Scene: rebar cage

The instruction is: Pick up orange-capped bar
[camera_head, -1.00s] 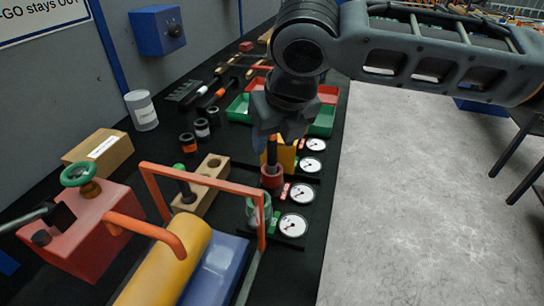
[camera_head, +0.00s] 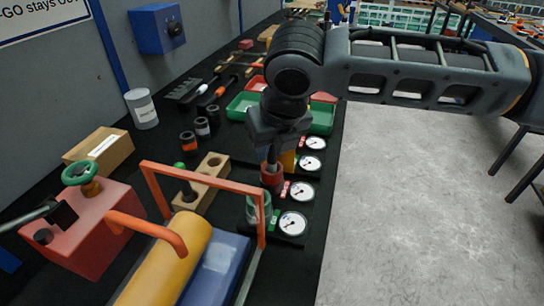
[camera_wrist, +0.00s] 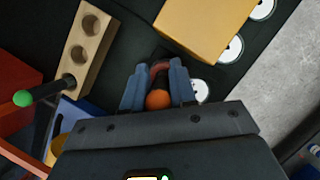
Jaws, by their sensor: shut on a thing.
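The orange-capped bar (camera_wrist: 158,99) shows end-on in the wrist view, its round orange cap between the two blue-grey fingers. My gripper (camera_wrist: 158,88) is shut on it near the cap. In the head view my gripper (camera_head: 272,152) points down at a red cup-like holder (camera_head: 272,178), and the bar is mostly hidden by the fingers. The bar's lower end appears to be in or just over that holder; I cannot tell which. Part of the red rim (camera_wrist: 160,66) shows beyond the bar in the wrist view.
A wooden block (camera_head: 208,184) with holes stands left, with a green-capped bar (camera_head: 184,178) in it. A yellow box (camera_wrist: 205,25) is close behind the holder. Several gauges (camera_head: 302,191) line the right edge. An orange frame (camera_head: 205,178) and a green cup (camera_head: 258,209) stand in front.

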